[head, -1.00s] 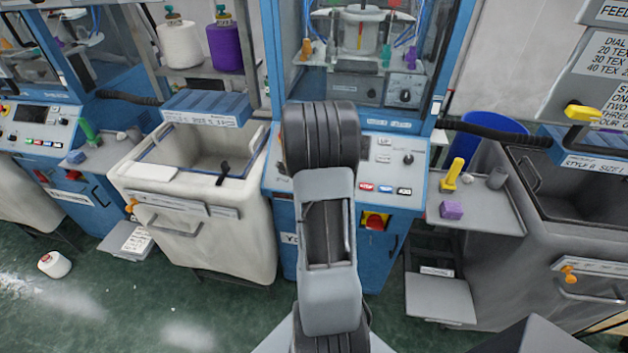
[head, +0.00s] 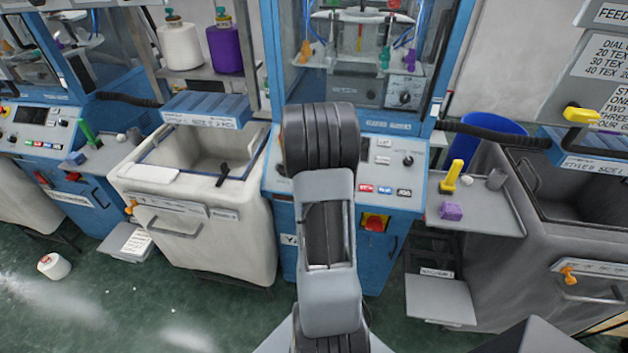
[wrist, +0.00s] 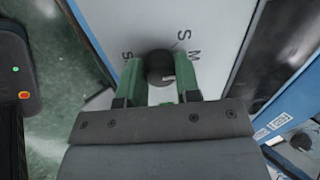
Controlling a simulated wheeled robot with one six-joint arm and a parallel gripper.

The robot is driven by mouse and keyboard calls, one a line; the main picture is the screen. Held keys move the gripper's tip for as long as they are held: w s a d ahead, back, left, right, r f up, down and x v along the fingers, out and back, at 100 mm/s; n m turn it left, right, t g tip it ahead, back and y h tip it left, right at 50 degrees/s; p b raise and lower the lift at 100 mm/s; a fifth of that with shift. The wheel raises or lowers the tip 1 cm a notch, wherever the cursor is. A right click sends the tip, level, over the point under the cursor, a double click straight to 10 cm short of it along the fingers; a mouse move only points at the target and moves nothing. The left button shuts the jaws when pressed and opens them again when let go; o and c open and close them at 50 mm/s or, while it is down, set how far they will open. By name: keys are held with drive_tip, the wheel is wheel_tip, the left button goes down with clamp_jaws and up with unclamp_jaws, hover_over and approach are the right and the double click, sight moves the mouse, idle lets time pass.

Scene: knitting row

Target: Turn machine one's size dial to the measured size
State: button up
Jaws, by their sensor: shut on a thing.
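In the wrist view, a round black dial (wrist: 160,64) sits on a pale panel (wrist: 215,30) with dark letters around it; an S and an M can be read. My gripper (wrist: 160,82) has its green fingers on either side of the dial and is shut on it. A small light mark shows near the dial's lower edge; which size it points to cannot be told. In the head view, my arm reaches toward the blue knitting machine (head: 385,148) in the middle and hides my gripper and the dial.
A cream bin (head: 205,238) stands left of the machine. A white cone (head: 54,266) lies on the green floor at left.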

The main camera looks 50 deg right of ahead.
drive_tip(key=n+p, duration=0.2)
drive_tip(key=n, duration=0.2)
drive_tip(key=shift+s+n, duration=0.1)
drive_tip(key=shift+n, duration=0.2)
drive_tip(key=shift+a+f+n+p, duration=0.15)
drive_tip(key=shift+n+p, duration=0.65)
drive_tip(key=shift+n, duration=1.2)
drive_tip(key=shift+s+f, duration=0.1)
drive_tip(key=shift+f, duration=0.05)
drive_tip(key=o, duration=0.9)
drive_tip(key=shift+r, duration=0.25)
drive_tip(key=shift+r, duration=0.25)
drive_tip(key=shift+p+v, duration=2.25)
drive_tip(key=shift+v, duration=4.35)
